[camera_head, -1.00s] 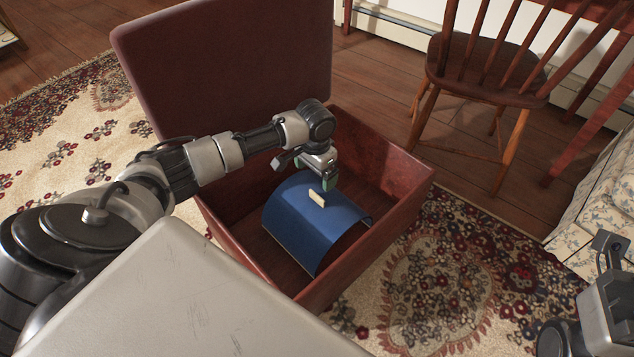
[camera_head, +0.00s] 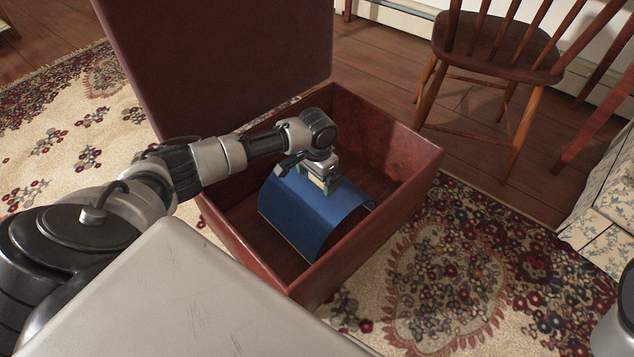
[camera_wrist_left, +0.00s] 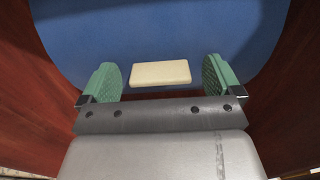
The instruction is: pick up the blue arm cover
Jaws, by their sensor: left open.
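The blue arm cover (camera_head: 300,212) is a curved blue piece lying arched inside an open dark red box (camera_head: 228,243). Its blue surface fills the upper part of the left wrist view (camera_wrist_left: 160,40), with a cream tab (camera_wrist_left: 160,73) on top. My left gripper (camera_head: 325,184) is over the top of the cover, pointing down. In the left wrist view its green fingertips (camera_wrist_left: 162,80) are apart, one on each side of the tab, with a gap on both sides. Whether they touch the cover, I cannot tell. The tab is mostly hidden by the gripper in the head view.
The box's lid (camera_head: 220,65) stands open at the back left. The box walls rise around the cover and my left wrist. A wooden chair (camera_head: 495,50) stands at the back right, and a patterned seat (camera_head: 600,215) is at the right. Patterned rug (camera_head: 440,290) surrounds the box.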

